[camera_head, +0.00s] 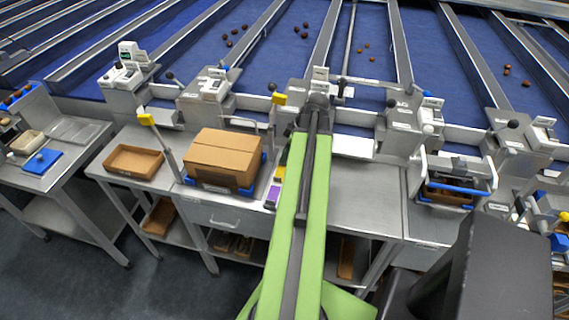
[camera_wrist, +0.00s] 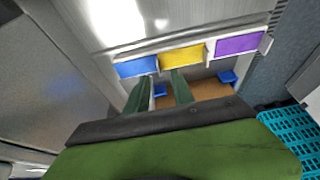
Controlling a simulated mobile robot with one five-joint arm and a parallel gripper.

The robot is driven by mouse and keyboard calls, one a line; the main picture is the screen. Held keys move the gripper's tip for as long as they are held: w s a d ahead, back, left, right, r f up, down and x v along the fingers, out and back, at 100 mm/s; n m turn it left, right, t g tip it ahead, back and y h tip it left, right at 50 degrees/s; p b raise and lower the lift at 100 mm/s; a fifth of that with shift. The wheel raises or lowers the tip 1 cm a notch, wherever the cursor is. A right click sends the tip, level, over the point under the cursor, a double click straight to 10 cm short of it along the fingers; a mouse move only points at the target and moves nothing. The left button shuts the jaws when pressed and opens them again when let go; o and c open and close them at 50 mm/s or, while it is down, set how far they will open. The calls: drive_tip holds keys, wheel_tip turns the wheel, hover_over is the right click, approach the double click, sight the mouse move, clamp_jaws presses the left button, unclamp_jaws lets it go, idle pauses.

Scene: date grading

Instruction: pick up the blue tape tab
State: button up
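The blue tape tab (camera_wrist: 137,66) is the left one of three flat coloured tabs in a row in the wrist view. A yellow tab (camera_wrist: 183,57) sits right of it and a purple tab (camera_wrist: 240,44) at the far right. My gripper (camera_wrist: 163,73) is open, its two green fingers apart with nothing held between them. The left fingertip lies just below the blue tab in the picture; contact cannot be told. In the head view the purple tab (camera_head: 272,196) and yellow tab (camera_head: 280,172) show beside my green arm, which seems to hide the blue one and my fingers.
A closed cardboard box (camera_head: 222,157) stands on the bench left of my arm, held at blue corners. A shallow brown tray (camera_head: 134,161) is further left. Posts with yellow tops (camera_head: 147,119) stand near the box. The steel bench (camera_head: 362,200) right of my arm is clear.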

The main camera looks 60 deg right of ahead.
drive_tip(key=b+x, duration=0.2)
drive_tip(key=x, duration=0.1)
drive_tip(key=shift+s+d+f, duration=0.1)
drive_tip(key=shift+f, duration=0.2)
drive_tip(key=shift+r, duration=0.2)
clamp_jaws()
